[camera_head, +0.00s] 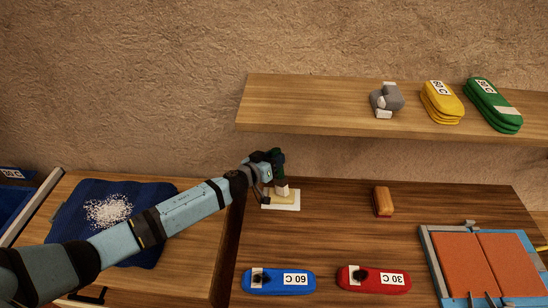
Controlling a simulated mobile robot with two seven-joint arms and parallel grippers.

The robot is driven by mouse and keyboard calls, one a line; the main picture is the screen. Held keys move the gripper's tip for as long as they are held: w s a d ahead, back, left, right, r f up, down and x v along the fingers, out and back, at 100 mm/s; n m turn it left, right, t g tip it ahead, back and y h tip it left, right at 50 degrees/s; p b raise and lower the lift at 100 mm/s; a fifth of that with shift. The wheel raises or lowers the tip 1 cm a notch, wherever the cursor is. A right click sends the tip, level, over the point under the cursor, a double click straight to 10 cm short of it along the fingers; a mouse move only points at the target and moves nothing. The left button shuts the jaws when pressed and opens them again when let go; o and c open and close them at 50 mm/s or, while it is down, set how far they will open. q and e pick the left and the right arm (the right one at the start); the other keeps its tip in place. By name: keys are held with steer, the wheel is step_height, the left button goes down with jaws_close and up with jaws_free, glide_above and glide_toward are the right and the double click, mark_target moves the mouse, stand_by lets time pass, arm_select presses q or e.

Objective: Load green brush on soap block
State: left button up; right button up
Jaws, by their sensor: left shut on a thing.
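My left gripper (274,170) reaches in from the left and is shut on the green brush (279,157), of which only a small dark green part shows. Pale bristles (282,190) show below the gripper, over a cream soap block (273,196) on a white plate (285,206). The bristles look to be at or just above the soap; I cannot tell if they touch. The gripper hides much of the brush. My right gripper is not in view.
A brown block (382,202) lies to the right. A shelf (310,105) overhangs behind. A blue cloth (80,200) with white grains lies left.

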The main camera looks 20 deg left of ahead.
arm_select(q)
step_height(320, 180, up, 5)
steer(key=p, duration=0.3)
steer(key=shift+r, duration=0.9)
